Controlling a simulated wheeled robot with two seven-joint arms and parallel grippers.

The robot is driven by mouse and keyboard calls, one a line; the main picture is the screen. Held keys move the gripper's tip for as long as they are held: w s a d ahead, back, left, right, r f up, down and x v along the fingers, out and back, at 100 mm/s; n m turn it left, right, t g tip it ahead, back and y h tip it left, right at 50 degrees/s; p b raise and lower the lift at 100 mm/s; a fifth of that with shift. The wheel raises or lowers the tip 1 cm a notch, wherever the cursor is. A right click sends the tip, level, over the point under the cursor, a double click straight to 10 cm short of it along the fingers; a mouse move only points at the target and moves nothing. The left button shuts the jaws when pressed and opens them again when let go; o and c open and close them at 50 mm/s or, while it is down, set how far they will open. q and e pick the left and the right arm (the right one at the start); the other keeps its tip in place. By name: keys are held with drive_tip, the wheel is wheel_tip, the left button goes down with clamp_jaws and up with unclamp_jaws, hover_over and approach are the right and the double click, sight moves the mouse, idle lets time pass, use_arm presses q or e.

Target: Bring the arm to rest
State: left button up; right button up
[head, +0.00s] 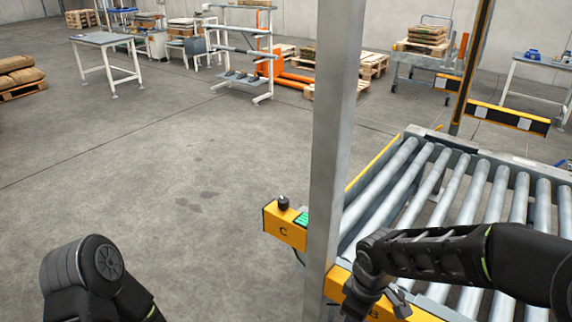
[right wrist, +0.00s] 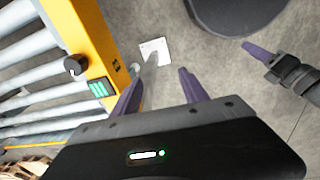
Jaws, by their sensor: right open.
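My right arm reaches in from the right in the head view, over the front of the roller conveyor. Its gripper (head: 385,302) hangs low near the grey post (head: 335,150), partly hidden by the arm. In the right wrist view its two purple fingers (right wrist: 160,82) are apart, with nothing held between them. The post and its base plate (right wrist: 155,48) show beyond the fingers there; I cannot tell the distance. My left arm (head: 90,275) is bent at the lower left of the head view. A purple finger of my left gripper (right wrist: 262,50) shows in the right wrist view; its opening is unclear.
The roller conveyor (head: 437,187) fills the right side, with a yellow box marked C (head: 285,226) at its corner. A black knob (right wrist: 75,65) and green display (right wrist: 99,89) show there. Workbenches (head: 103,40) and pallets stand at the back. The floor at left is clear.

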drive_tip(key=s+a+f+m+t+y, duration=0.2)
drive_tip(key=s+a+f+m+y, duration=0.15)
drive_tip(key=a+f+m, duration=0.7)
drive_tip(key=s+d+f+m+g, duration=0.1)
drive_tip(key=s+d+f+g, duration=0.1)
drive_tip(key=s+f, duration=1)
drive_tip(key=shift+s+f+y, duration=0.35)
drive_tip(key=shift+s+f, duration=0.05)
drive_tip(key=shift+f, duration=0.35)
